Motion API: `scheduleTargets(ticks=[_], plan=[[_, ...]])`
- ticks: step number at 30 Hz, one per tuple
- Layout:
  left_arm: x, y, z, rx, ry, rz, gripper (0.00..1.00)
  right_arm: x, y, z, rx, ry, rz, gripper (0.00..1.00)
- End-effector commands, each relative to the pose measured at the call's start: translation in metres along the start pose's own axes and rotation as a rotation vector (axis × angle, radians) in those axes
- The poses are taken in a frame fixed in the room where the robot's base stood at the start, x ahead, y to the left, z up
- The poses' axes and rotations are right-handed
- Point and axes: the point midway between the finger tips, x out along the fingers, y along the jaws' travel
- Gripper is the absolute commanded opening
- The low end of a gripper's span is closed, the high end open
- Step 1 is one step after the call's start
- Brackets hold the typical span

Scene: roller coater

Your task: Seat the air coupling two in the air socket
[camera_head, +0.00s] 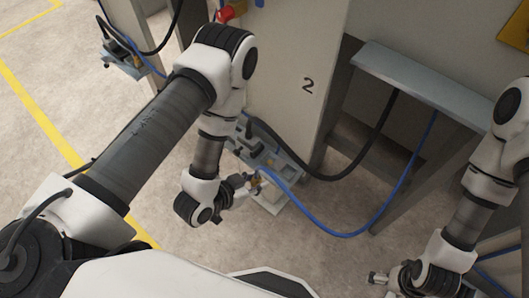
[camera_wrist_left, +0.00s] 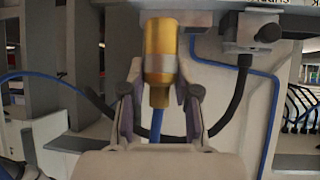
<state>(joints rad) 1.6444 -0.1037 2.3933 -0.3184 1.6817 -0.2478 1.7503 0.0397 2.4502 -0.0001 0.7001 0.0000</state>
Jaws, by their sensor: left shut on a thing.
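The air coupling two (camera_wrist_left: 160,52) is a brass-coloured cylinder with a pale band and a blue hose (camera_wrist_left: 157,125) running from its lower end. My left gripper (camera_wrist_left: 160,97) is shut on it. In the head view the left gripper (camera_head: 246,184) is at the grey connector panel (camera_head: 285,163) by the foot of the machine, with the brass coupling (camera_head: 256,181) small at its tip. The coupling's far end meets the panel edge in the left wrist view. The air socket is hidden, so I cannot tell if it is seated. My right gripper (camera_head: 378,279) is low at right, away from the panel.
A black cable (camera_head: 345,172) hangs from the panel, and its plug sits in a grey block (camera_wrist_left: 250,32) right of the coupling. The blue hose (camera_head: 340,235) loops across the floor side. A grey shelf (camera_head: 430,85) juts out at right. The cabinet marked 2 (camera_head: 290,70) stands behind.

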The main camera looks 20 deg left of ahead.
Motion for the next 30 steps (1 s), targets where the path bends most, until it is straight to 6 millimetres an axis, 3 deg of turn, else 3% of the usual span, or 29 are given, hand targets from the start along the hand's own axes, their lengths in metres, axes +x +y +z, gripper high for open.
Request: scheduleTargets(ticks=[2, 5, 18, 24, 30], plan=[[-0.014, 0.013, 0.009, 0.024, -0.003, 0.04, 0.0, -0.009, 0.0, 0.0, 0.0, -0.001, 0.0, 0.97], [-0.011, 0.015, 0.01, 0.042, 0.005, 0.056, 0.0, -0.01, 0.0, 0.0, 0.0, -0.001, 0.0, 0.97], [0.084, -0.051, -0.041, 0.044, 0.006, 0.055, 0.0, -0.018, 0.0, 0.0, 0.0, 0.0, 0.0, 0.97], [0.103, -0.064, -0.051, 0.043, 0.003, 0.056, 0.0, -0.019, 0.0, 0.0, 0.0, 0.0, 0.0, 0.97], [0.123, -0.064, -0.023, 0.041, 0.0, 0.057, 0.0, -0.02, 0.0, 0.0, 0.0, 0.0, 0.0, 0.97]])
